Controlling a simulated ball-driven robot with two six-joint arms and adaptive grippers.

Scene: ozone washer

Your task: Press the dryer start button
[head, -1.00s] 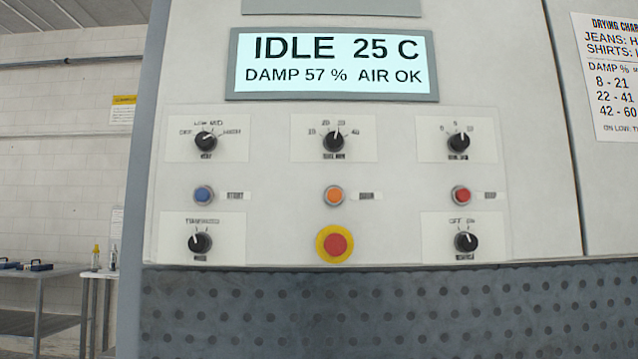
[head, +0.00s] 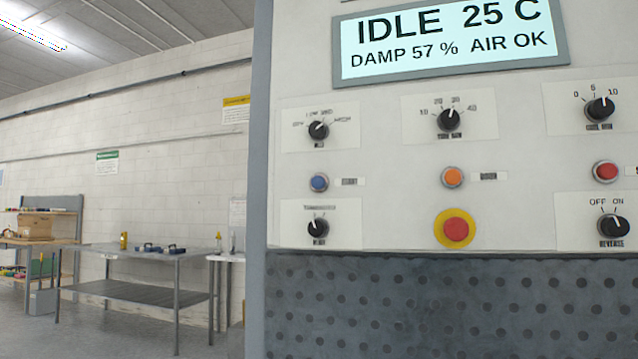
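The dryer's control panel (head: 390,215) fills the right half of the head view. Its display (head: 452,40) reads IDLE 25 C, DAMP 57 %, AIR OK. A blue button (head: 319,182) sits at the left of the button row; its label is blurred but looks like START. An orange button (head: 452,177) is in the middle and a red button (head: 606,171) at the right. A larger red button on a yellow ring (head: 457,229) is below the orange one. Neither of my grippers is in view.
Several black knobs, such as the upper left one (head: 318,130), surround the buttons. A dark perforated panel (head: 450,305) lies below. At left stand a metal table (head: 130,254) and a shelf bench (head: 55,205) with boxes, with open floor in front.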

